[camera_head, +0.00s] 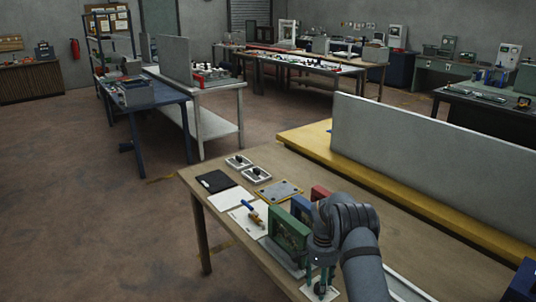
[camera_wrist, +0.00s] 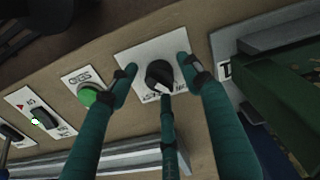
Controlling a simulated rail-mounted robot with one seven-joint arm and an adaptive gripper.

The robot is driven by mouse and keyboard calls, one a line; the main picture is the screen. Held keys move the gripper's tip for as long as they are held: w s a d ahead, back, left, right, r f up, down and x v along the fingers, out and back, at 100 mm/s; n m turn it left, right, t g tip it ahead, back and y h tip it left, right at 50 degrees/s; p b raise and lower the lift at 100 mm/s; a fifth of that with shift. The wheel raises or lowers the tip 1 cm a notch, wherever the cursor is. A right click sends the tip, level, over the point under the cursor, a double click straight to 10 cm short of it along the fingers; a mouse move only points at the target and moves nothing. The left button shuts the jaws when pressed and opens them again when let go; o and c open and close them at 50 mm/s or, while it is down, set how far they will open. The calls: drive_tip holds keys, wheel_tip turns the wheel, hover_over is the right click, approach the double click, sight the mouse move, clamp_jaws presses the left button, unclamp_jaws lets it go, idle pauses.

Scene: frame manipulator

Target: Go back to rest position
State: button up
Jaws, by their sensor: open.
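My gripper (camera_wrist: 158,80) shows three teal fingers in the wrist view, spread open around a black rotary knob (camera_wrist: 159,71) on a white plate (camera_wrist: 141,54). The fingertips look apart from the knob, though the gap to the lower finger is hard to judge. In the head view my gripper (camera_head: 320,279) points down at the near part of the wooden table (camera_head: 230,238), above a white plate with a dark knob (camera_head: 320,292). My arm hides part of the table there.
Left of the knob in the wrist view are a green button (camera_wrist: 88,95) and a black switch (camera_wrist: 43,118). A green frame (camera_head: 288,235) stands close beside my gripper. A grey partition (camera_head: 430,150) runs behind the table. Open floor (camera_head: 90,190) lies left.

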drive_tip(key=m+p, duration=0.2)
drive_tip(key=m, duration=0.3)
drive_tip(key=shift+r+p, duration=0.3)
drive_tip(key=shift+p, duration=0.1)
drive_tip(key=shift+w+r+b, duration=0.1)
drive_tip(key=shift+r+b, duration=0.8)
drive_tip(key=shift+r, duration=1.8)
